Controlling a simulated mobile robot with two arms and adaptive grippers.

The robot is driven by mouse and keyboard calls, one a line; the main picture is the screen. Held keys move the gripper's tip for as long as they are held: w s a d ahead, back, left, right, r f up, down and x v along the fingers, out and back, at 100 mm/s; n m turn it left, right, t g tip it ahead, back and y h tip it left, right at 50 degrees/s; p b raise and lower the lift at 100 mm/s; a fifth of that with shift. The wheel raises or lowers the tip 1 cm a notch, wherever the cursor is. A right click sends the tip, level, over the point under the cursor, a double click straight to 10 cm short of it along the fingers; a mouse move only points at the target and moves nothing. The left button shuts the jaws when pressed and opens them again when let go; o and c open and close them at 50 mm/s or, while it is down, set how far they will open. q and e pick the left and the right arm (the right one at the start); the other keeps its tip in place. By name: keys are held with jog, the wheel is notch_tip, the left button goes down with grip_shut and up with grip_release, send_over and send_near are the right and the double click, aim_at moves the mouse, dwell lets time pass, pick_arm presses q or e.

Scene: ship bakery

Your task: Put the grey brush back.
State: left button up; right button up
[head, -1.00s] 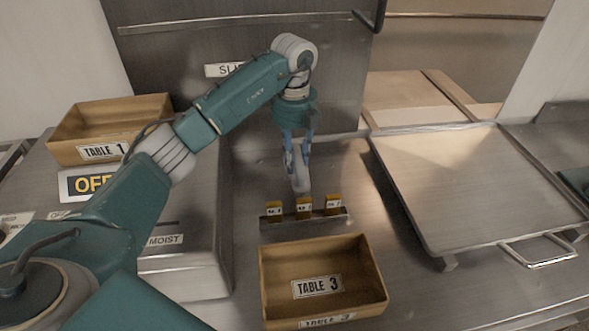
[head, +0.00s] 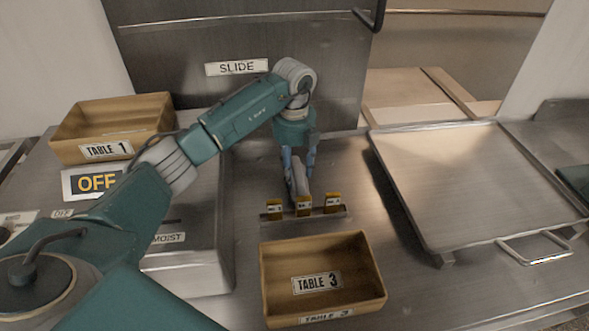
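A light grey, elongated thing, which looks like the grey brush (head: 299,183), is between the blue fingers of my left gripper (head: 299,168). The fingers press on it from both sides, and it hangs slightly tilted. Its lower end is close behind the low rack (head: 322,214) with small yellow labelled blocks (head: 304,206). My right gripper is out of view.
A wooden box marked TABLE 3 (head: 377,268) stands empty in front of the rack. A box marked TABLE 1 (head: 150,112) sits on the machine (head: 205,215) at left. A large metal tray (head: 470,180) lies at right. Bare counter (head: 345,175) shows between rack and tray.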

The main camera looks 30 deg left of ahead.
pick_arm(q)
notch_tip(320, 180, up, 12)
jog(key=b, duration=0.2)
jog(key=shift+r+b, duration=0.2)
jog(key=shift+b, duration=0.1)
dwell(0.6)
